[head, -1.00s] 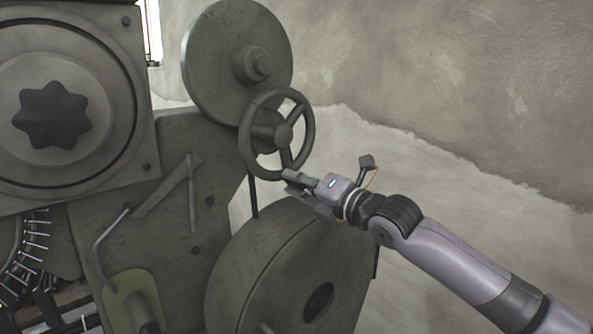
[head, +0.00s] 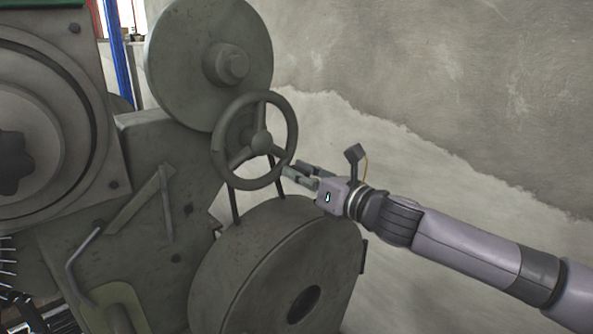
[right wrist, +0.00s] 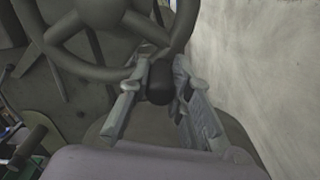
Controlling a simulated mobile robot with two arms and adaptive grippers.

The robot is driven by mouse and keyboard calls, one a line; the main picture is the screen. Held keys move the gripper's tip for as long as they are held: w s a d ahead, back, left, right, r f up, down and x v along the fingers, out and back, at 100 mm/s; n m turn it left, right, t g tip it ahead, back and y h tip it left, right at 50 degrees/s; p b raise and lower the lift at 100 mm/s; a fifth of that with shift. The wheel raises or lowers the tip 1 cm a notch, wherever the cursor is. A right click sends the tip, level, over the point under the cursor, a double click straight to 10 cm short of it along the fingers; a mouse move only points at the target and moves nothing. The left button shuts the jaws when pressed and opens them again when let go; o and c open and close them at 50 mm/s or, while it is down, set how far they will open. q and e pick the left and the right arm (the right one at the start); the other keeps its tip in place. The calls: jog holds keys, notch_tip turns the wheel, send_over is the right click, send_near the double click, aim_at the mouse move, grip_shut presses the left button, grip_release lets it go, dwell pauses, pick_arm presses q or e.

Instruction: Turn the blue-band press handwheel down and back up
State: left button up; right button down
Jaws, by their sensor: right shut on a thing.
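The handwheel (head: 219,150) is a dark grey three-spoked wheel on the side of the grey-green press (head: 150,150). No blue band can be made out on this press. My right gripper (head: 290,174) is at the wheel's lower right rim, reaching in from the right. In the right wrist view, its two fingers (right wrist: 158,98) are closed around a black knob (right wrist: 160,75) at the rim of the wheel (right wrist: 85,66). The fingertips partly hide the knob. My left gripper is out of view.
A large round disc (head: 185,60) sits above the handwheel and a big drum (head: 250,270) below it, close to my right gripper. A bent lever (head: 75,255) is at lower left. A blue post (head: 120,60) stands behind the press. The plaster wall (head: 450,110) is on the right.

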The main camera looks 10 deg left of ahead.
jog(key=shift+w+d+r, duration=0.2)
jog(key=shift+w+r, duration=0.05)
jog(key=c, duration=1.5)
grip_release()
jog(key=shift+c, duration=0.2)
jog(key=shift+o, duration=0.5)
jog(key=shift+f, duration=0.1)
jog(key=v, duration=1.2)
